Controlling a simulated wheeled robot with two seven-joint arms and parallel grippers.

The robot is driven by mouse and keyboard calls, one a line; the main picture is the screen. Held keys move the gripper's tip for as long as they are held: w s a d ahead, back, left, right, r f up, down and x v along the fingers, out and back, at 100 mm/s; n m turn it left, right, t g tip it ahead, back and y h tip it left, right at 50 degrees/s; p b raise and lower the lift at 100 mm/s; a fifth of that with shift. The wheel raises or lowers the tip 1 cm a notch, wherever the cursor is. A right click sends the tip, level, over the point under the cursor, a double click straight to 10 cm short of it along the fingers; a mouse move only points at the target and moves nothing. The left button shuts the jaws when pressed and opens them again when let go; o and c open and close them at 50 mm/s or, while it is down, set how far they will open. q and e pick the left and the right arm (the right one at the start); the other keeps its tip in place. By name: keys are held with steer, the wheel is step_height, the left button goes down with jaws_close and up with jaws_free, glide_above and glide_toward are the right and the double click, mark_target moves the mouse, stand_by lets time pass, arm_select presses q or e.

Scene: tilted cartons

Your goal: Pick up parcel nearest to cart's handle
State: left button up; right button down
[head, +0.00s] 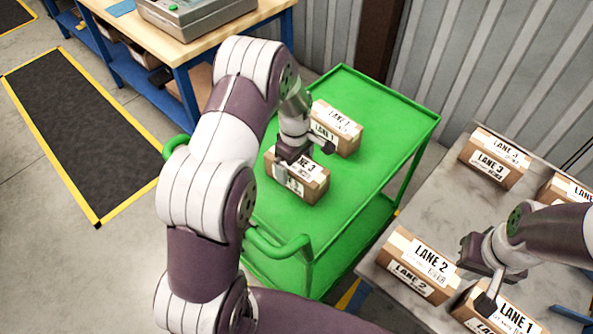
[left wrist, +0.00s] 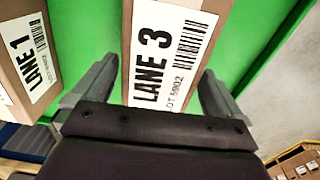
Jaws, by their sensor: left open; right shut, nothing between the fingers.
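The green cart (head: 385,120) carries two brown parcels. The LANE 3 parcel (head: 312,188) is the one nearer the cart's handle (head: 280,246), which my left arm partly hides. The LANE 1 parcel (head: 345,130) lies behind it. My left gripper (head: 304,158) is open above the LANE 3 parcel and partly covers it. In the left wrist view, the LANE 3 parcel (left wrist: 165,55) shows between the open fingers of my left gripper (left wrist: 153,82), with the LANE 1 parcel (left wrist: 25,50) left of them. My right gripper (head: 482,278) is shut and empty over the grey table.
The grey table (head: 425,205) at right holds several parcels, including LANE 2 (head: 420,265), LANE 3 (head: 494,158) and LANE 1 (head: 510,312). A blue workbench (head: 170,50) stands at upper left, near a black floor mat (head: 85,135). The cart's right side is clear.

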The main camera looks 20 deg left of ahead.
arm_select(q)
steer(key=f, duration=0.4)
steer(key=shift+d+f+p, duration=0.2)
steer(key=shift+f+p, duration=0.1)
steer(key=shift+f, duration=0.05)
steer(key=shift+r, duration=0.1)
steer(key=c, duration=1.2)
